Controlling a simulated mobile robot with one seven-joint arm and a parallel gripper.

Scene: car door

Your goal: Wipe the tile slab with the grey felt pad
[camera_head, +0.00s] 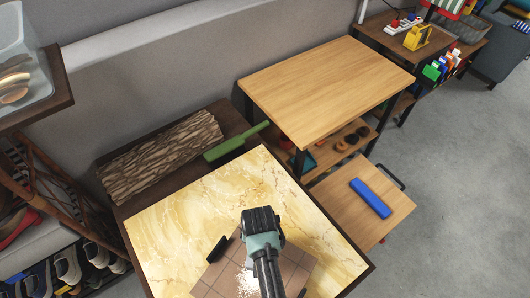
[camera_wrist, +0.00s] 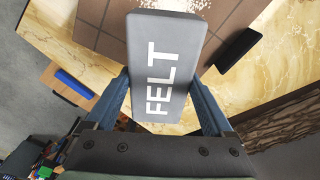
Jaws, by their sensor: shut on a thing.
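The tile slab (camera_head: 296,270) lies on the yellow marbled tabletop at the bottom of the head view, with brownish square tiles. White powder (camera_head: 246,284) lies on it. In the wrist view the slab (camera_wrist: 96,30) shows behind the pad, with white specks (camera_wrist: 195,5) at the top edge. My gripper (camera_wrist: 162,88) is shut on the grey felt pad (camera_wrist: 168,40), a rounded block marked FELT, with a finger on each long side. In the head view my gripper hides the pad. I cannot tell whether the pad touches the slab.
A small black block (camera_head: 216,249) lies beside the slab's left edge. The marbled top (camera_head: 185,215) is clear at left. A wooden table (camera_head: 325,85) and a stool with a blue block (camera_head: 370,198) stand to the right.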

